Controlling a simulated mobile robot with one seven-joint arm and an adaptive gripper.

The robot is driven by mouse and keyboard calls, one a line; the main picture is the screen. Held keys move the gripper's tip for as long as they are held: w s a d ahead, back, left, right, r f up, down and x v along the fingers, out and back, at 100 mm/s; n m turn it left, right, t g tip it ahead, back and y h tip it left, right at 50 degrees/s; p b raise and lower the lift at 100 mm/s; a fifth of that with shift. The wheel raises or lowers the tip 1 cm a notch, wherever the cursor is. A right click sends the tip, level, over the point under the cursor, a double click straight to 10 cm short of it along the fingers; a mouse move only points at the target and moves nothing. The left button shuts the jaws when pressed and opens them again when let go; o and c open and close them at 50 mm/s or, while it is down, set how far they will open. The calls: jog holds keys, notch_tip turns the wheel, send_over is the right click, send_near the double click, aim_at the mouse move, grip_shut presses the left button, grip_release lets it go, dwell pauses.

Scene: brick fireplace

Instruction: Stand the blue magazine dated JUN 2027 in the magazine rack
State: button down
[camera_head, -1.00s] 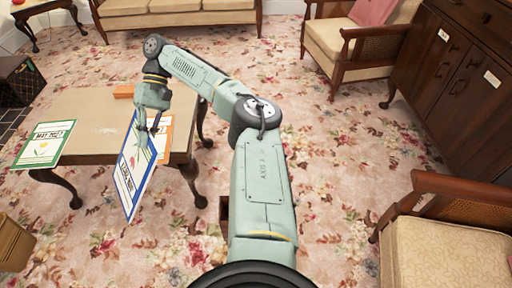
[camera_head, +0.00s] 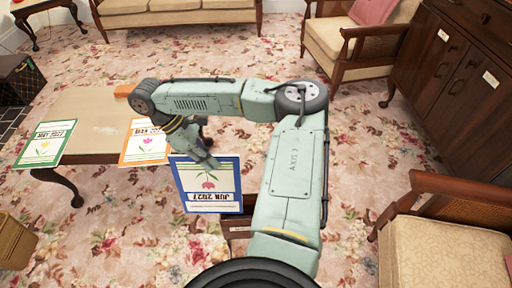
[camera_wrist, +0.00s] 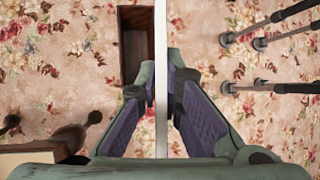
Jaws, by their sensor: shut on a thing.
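The blue-bordered magazine (camera_head: 209,190) reads JUN 2027 upside down in the head view and has a pink flower on its cover. My gripper (camera_head: 208,160) is shut on its upper edge and holds it off the floor, in front of the table. In the wrist view the magazine (camera_wrist: 161,60) is a thin pale upright line between the fingers (camera_wrist: 161,95). The magazine rack (camera_head: 238,232), dark wood with a pale label, is partly hidden by my arm and the magazine. The wrist view shows the open-topped rack (camera_wrist: 136,45) just left of the magazine, apart from it.
A cardboard box (camera_head: 14,243) stands at lower left, armchairs (camera_head: 440,240) at right. Several dark rods (camera_wrist: 285,88) show in the wrist view.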

notch_tip(320, 180, up, 4)
jog(key=f+t, duration=0.1)
jog(key=t, duration=0.1)
send_over(235, 177)
jog(key=w+d, duration=0.2)
jog(key=d, duration=0.4)
notch_tip(235, 177, down, 22)
jog(key=b, duration=1.3)
jog(key=shift+f, duration=0.2)
jog(key=shift+w+d, duration=0.1)
jog(key=c, duration=1.7)
grip_release()
jog(key=shift+o, duration=0.2)
jog(key=v, duration=1.2)
